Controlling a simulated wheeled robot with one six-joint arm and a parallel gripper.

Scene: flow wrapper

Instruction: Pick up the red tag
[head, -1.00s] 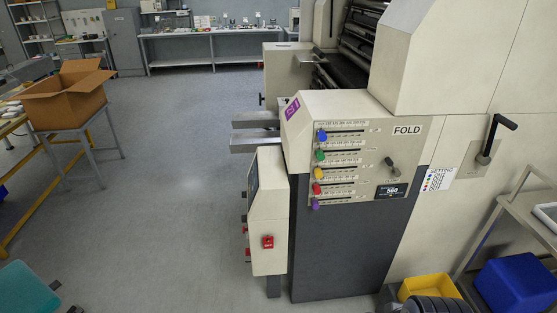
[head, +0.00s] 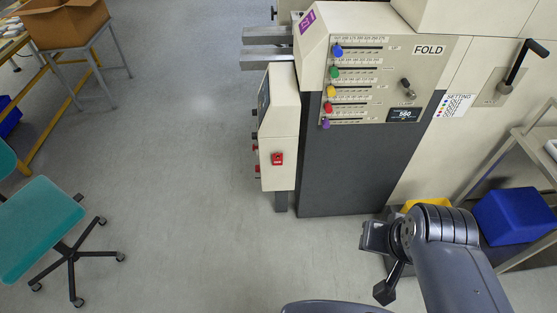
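A small red item (head: 277,158) with a pale mark is on the front of the narrow cream cabinet (head: 280,125) at the left of the machine. It may be the red tag or a red switch; it is too small to tell. No other red tag shows clearly. My gripper (head: 384,291) seems to be the dark end of my arm at the lower right, in front of the machine's base and well to the right of the red item. Its fingers are not clear, and I see nothing held in it.
The FOLD panel (head: 385,75) has coloured slider knobs, one red (head: 328,107). A yellow bin (head: 428,204) and a blue bin (head: 512,215) stand at the right. A teal chair (head: 40,228) is at the left. The grey floor (head: 190,190) between is clear.

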